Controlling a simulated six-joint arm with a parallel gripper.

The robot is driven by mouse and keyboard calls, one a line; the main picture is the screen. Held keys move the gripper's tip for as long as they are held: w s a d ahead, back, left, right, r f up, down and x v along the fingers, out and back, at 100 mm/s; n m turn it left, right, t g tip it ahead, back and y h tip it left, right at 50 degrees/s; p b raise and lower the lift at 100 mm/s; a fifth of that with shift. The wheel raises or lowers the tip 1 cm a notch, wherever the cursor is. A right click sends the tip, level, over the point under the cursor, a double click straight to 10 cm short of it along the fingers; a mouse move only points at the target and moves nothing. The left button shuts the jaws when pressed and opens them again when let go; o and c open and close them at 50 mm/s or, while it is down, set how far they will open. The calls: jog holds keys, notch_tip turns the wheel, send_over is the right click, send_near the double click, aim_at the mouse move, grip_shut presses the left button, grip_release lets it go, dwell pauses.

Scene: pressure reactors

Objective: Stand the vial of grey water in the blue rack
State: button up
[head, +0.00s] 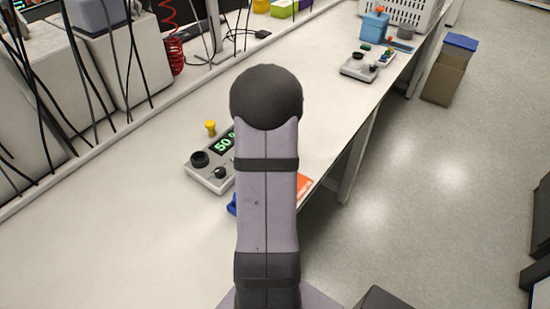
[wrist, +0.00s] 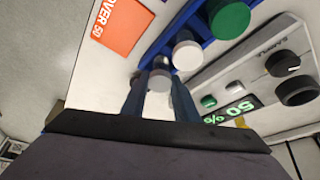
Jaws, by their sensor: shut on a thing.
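My gripper (wrist: 161,88) is at the bottom of the wrist view, its two fingers shut on a pale grey vial (wrist: 159,82). Only a small part of this vial shows between the fingers, and its contents are hidden. The blue rack (wrist: 176,24) runs just beyond the fingertips. A white cap (wrist: 187,54) and a green cap (wrist: 229,18) show at the rack. I cannot tell whether the held vial touches the rack. In the head view my arm hides the gripper and vial, and only a blue edge of the rack (head: 232,206) shows.
A grey device (head: 208,172) with knobs and a "50 %" display stands beside the rack. An orange card (wrist: 122,26) reading "OVER 50" lies on its other side. A small yellow object (head: 210,127) stands behind the device. The bench's right edge is close to my arm.

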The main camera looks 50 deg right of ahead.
jog(key=shift+f, duration=0.25)
jog(key=o, duration=1.2)
jog(key=shift+o, duration=0.6)
jog(key=o, duration=0.4)
jog(key=shift+c, duration=0.2)
jog(key=shift+r, duration=0.1)
jog(key=shift+r+p, duration=2.7)
jog(key=shift+r, duration=0.8)
